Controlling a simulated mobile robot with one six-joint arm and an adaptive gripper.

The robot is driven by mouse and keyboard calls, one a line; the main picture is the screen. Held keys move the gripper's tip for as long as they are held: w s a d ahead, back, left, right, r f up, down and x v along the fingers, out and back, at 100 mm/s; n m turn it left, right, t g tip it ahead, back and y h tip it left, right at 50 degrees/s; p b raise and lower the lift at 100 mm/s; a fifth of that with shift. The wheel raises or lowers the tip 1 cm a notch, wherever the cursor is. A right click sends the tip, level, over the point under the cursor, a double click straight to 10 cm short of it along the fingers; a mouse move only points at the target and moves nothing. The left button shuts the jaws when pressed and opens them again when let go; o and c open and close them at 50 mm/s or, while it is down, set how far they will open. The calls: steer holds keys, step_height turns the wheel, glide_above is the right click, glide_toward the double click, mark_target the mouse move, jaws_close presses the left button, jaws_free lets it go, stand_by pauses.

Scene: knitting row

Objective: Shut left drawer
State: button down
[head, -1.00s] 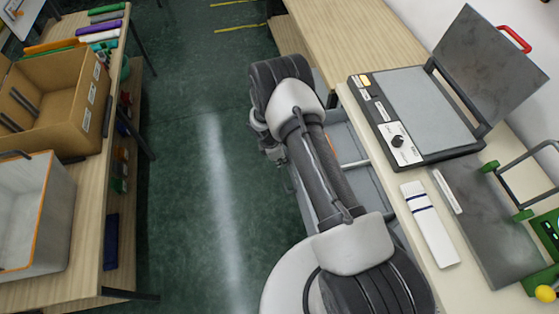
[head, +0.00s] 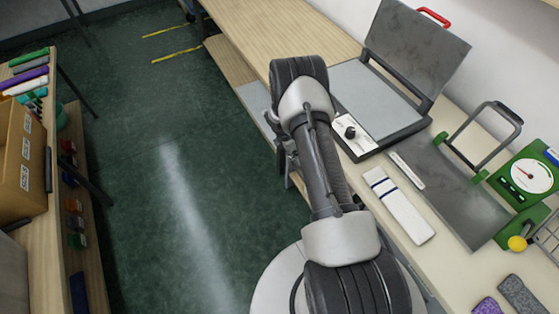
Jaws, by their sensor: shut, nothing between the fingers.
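A light grey panel (head: 256,102) sticks out below the edge of the right-hand bench, just left of my arm. It looks like part of a drawer that stands out from the bench. My arm covers most of the space under the bench edge, so how far the drawer is out, and its handle, are hidden. My gripper (head: 289,168) is partly seen below the wrist, beside the bench edge, pointing down. It is shut and empty. I cannot tell whether it touches the drawer.
The right-hand bench (head: 305,35) carries a hot press with its lid up (head: 415,50), a white strip with blue stripes (head: 400,205), a grey metal plate (head: 450,195) and a green dial gauge (head: 525,180). A shelf table (head: 60,120) stands left. The green floor (head: 150,130) between is clear.

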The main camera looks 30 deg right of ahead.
steer(key=shift+d, duration=1.25)
